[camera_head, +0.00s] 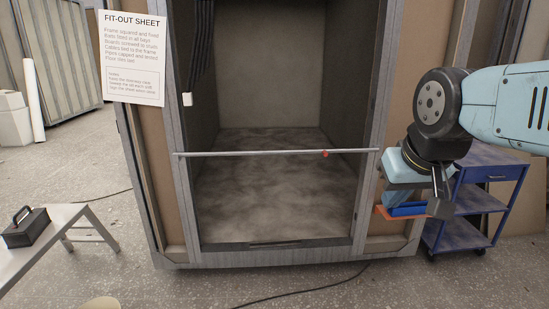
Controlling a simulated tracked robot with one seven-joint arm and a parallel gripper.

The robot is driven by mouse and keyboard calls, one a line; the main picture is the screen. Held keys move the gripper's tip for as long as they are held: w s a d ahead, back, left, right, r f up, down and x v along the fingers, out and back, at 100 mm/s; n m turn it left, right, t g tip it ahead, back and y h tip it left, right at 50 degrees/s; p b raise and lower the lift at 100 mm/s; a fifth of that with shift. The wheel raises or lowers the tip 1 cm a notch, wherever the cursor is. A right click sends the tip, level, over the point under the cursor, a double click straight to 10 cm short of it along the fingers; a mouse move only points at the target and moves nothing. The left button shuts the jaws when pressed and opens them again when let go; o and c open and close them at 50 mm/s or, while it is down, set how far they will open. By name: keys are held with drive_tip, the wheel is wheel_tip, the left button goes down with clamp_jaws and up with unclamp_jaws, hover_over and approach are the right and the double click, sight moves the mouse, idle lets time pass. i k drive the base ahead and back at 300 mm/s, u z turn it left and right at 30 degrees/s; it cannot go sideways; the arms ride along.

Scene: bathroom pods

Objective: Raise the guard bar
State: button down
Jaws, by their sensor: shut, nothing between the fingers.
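The guard bar (255,152) is a thin grey rod lying level across the doorway of the bathroom pod. Its ends meet the left and right door posts. A small red-orange knob (324,154) sits on the bar, right of its middle. My gripper (440,207) is right of the doorway, in front of the pod's right side panel, with its dark end pointing down. It is shut and empty, apart from the bar and lower than it. The arm hides part of the right panel.
A blue and orange piece (406,211) shows beside my gripper; whether they touch is unclear. A blue shelf trolley (476,202) stands at right. A table (35,245) with a black toolbox (25,228) is at left. Cables cross the floor. The pod interior looks empty.

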sight(325, 152)
drive_tip(key=z, duration=0.2)
drive_tip(key=i, duration=1.3)
drive_tip(key=z, duration=0.25)
